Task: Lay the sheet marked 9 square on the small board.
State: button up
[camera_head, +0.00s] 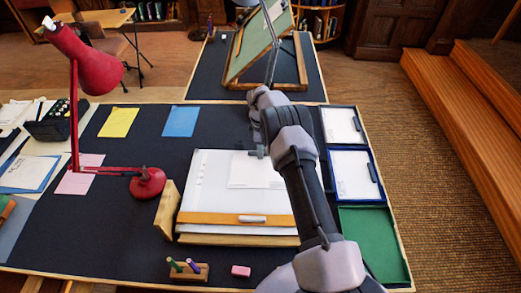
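A small white drafting board (205,195) with a wooden straightedge (205,218) lies on the dark desk, left of my arm. A white sheet (250,178) lies on or just above its upper right part; its right side is hidden behind my arm. I cannot tell whether it touches the board. No number 9 is readable on any sheet. My gripper (257,153) is at the sheet's far edge, small and partly covered by my arm. I cannot tell whether its fingers are closed on the sheet.
A dark-rimmed tray (324,131), a blue tray (332,183) with white sheets, and a green tray (375,245) line the right side. A red lamp (148,184), a wooden block (167,210) and a pen holder (188,271) stand nearby. A tilted green board (258,45) stands behind.

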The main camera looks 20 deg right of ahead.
notch_tip(320, 180, up, 17)
jog(key=p, duration=0.3)
jog(key=shift+f, duration=0.15)
jog(key=shift+f, duration=0.1)
